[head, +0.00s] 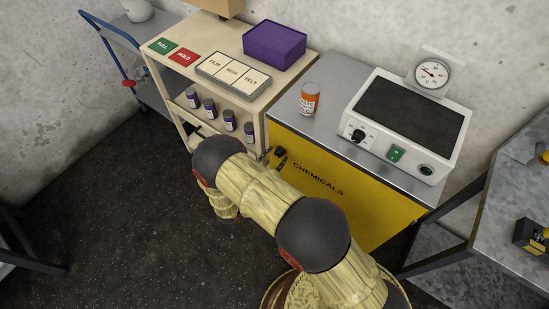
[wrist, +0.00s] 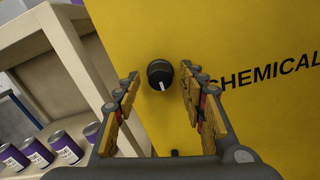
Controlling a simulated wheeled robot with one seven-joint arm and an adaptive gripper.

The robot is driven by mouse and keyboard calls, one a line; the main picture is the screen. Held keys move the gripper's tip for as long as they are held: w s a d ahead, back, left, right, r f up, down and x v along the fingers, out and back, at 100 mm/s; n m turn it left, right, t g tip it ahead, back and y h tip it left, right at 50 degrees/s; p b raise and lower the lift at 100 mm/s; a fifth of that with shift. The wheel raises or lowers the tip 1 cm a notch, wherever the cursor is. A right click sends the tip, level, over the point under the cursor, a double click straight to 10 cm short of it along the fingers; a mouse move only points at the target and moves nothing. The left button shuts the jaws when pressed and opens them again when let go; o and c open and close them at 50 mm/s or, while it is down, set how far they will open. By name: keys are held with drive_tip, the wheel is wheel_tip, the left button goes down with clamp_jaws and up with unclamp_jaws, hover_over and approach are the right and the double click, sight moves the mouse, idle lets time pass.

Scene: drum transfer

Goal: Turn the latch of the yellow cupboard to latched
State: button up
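The yellow cupboard (head: 345,203) stands below the grey worktop, with "CHEMICALS" on its front. In the wrist view its yellow front (wrist: 240,125) fills most of the picture. The latch (wrist: 160,74) is a round black knob with a white pointer mark, which points down and slightly right in that view. My gripper (wrist: 160,77) is open, with one finger on each side of the knob and a visible gap to each. In the head view my arm hides most of the gripper; the dark latch (head: 280,151) and fingertips show just beyond it.
A wooden shelf unit (head: 240,46) stands close on the left, with purple-labelled cans (wrist: 37,152) on its lower shelf. An orange-labelled jar (head: 310,98) and a white hotplate with a dial (head: 405,125) stand on the worktop. A metal table (head: 515,200) is at right.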

clamp_jaws()
idle(0.3)
idle(0.3)
drive_tip(key=m+b, duration=0.2)
drive_tip(key=m, duration=0.2)
drive_tip(key=shift+f+m, duration=0.1)
drive_tip(key=shift+m, duration=0.3)
drive_tip(key=m+b, duration=0.2)
drive_tip(key=m, duration=0.2)
drive_tip(key=shift+m+b, duration=0.3)
drive_tip(key=shift+b, duration=0.1)
drive_tip(key=m+b, duration=0.3)
drive_tip(key=m, duration=0.1)
drive_tip(key=shift+f, duration=0.1)
drive_tip(key=shift+s+m+b, duration=0.1)
drive_tip(key=shift+m+b, duration=1.15)
drive_tip(key=shift+m, duration=0.85)
drive_tip(key=shift+d, duration=0.1)
